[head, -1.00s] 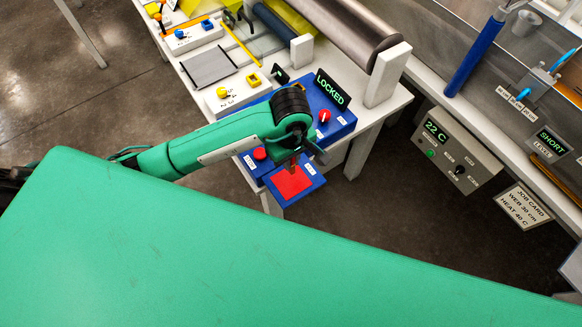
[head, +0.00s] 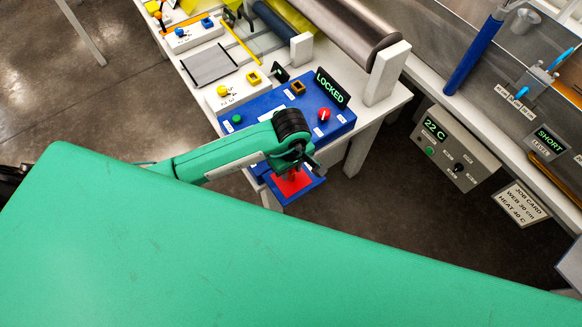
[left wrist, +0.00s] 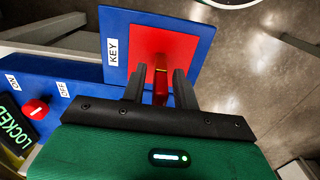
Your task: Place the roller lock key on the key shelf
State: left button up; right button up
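The key shelf (head: 314,190) is a blue plate with a red square on top, at the front end of the blue lock console. In the left wrist view the blue plate (left wrist: 197,40) bears the label KEY. My left gripper (head: 292,172) points down over the red square. In the left wrist view its two dark fingers (left wrist: 160,77) stand either side of a slim red and brass piece, the roller lock key (left wrist: 160,92). I cannot tell whether the fingers touch it or whether it rests on the shelf. My right gripper is not in view.
The blue console (head: 262,110) has a red knob, a green button and a sign (head: 332,88) reading LOCKED. A steel roller (head: 350,30) lies behind it. A grey heater box (head: 458,150) stands at the right. A large green surface fills the foreground.

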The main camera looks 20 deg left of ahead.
pick_arm(q)
jog(key=shift+r, duration=0.1)
jog(key=shift+r, duration=0.2)
notch_tip(320, 180, up, 10)
jog(key=b, duration=0.2)
jog(key=shift+r+b, duration=0.15)
jog(key=shift+b, duration=0.15)
jog(key=shift+r, duration=0.7)
